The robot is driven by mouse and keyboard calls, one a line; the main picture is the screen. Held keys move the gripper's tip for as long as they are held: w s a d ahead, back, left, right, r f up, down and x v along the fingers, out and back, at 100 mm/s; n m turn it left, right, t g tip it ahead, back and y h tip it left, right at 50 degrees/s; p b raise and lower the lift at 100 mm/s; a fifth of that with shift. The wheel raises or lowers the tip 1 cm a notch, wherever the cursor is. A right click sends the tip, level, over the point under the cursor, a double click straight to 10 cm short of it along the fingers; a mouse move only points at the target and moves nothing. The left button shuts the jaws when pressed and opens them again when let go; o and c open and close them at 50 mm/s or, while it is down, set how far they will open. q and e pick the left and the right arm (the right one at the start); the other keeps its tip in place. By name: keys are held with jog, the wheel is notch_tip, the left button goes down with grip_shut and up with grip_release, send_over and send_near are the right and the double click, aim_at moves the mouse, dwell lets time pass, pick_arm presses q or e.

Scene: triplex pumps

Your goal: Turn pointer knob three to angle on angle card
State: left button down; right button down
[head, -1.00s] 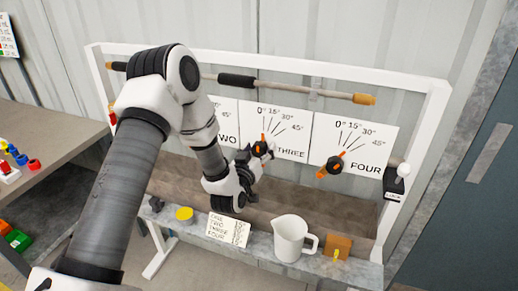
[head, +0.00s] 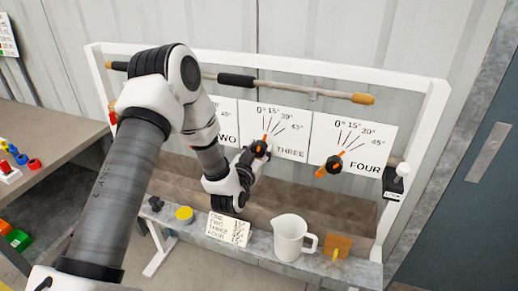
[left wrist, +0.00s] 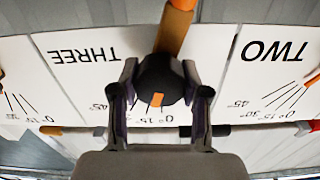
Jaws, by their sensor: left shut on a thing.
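Pointer knob three is a black round knob (head: 259,148) with an orange pointer, on the white angle card marked THREE (head: 290,150). Its pointer leans up and slightly right, near the low-angle end of the scale; the exact mark is unclear. My left gripper (head: 250,155) is at this knob, coming from the lower left. In the left wrist view the two fingers (left wrist: 160,92) are shut on the sides of the black knob (left wrist: 158,76). There the orange tail points up, and the card THREE (left wrist: 83,56) shows upside down, its scale partly hidden. My right gripper is not in view.
Knob four (head: 334,164) is on card FOUR (head: 366,167) to the right. A handwritten angle card (head: 229,229), too small to read surely, a white jug (head: 290,238), a yellow-topped pot (head: 184,214) and an orange block (head: 338,245) stand on the ledge below.

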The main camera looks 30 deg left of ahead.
pick_arm(q)
jog(key=m+p, duration=0.1)
jog(key=m, duration=0.4)
jog(key=shift+m, duration=0.3)
dwell(0.4)
jog(key=c, duration=0.5)
grip_release()
jog(key=shift+c, duration=0.2)
jog(key=v, duration=1.2)
